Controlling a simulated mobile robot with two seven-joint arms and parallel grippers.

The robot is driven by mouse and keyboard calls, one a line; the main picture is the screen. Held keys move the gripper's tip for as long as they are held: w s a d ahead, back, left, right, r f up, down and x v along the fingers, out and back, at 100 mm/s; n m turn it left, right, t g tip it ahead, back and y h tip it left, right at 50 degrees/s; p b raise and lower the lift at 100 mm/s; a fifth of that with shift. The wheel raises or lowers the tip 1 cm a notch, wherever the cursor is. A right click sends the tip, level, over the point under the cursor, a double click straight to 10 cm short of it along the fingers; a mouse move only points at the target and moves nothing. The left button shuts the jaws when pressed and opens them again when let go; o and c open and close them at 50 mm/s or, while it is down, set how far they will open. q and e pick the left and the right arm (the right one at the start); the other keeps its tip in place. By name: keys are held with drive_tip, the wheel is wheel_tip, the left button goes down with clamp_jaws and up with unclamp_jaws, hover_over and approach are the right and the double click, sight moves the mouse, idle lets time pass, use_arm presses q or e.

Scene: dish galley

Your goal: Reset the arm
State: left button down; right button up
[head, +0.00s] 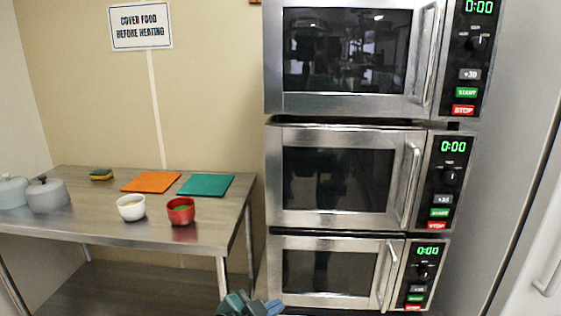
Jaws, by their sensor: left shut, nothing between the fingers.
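My left gripper (248,304) shows at the bottom edge of the head view, left of the middle. Only its teal and grey top part is in frame, low in front of the bottom microwave. It is shut with nothing in it, and it touches nothing that I can see. The rest of my left arm is below the frame. My right gripper is not in view.
Three stacked microwaves (345,135) with shut doors stand at the right. A steel table (95,222) at the left holds a white bowl (131,208), a red bowl (181,212), an orange mat (151,182), a green mat (206,186), a sponge (101,175) and lidded pots (47,197).

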use_arm(q)
drive_tip(key=w+a+f+y, duration=0.1)
drive_tip(key=a+f+y, duration=0.1)
drive_tip(key=a, duration=0.5)
drive_tip(key=s+a+f+n+y, duration=0.1)
drive_tip(key=s+a+f, duration=0.4)
drive_tip(key=s, duration=0.3)
drive_tip(key=s+a+f+n+g+y, duration=0.1)
drive_tip(key=s+a+f+n, duration=0.1)
drive_tip(key=s+a+f, duration=0.45)
drive_tip(key=s+a+f+n+y, duration=0.1)
drive_tip(key=s+a+f, duration=0.15)
drive_tip(key=s, duration=0.65)
drive_tip(key=d+r+n+t, duration=0.1)
drive_tip(key=d+n, duration=0.3)
drive_tip(key=d, duration=0.4)
drive_tip(key=shift+w+d+r+n+p, duration=0.15)
drive_tip(key=shift+w+d+n+p, duration=0.05)
drive_tip(key=shift+w+n+p, duration=0.2)
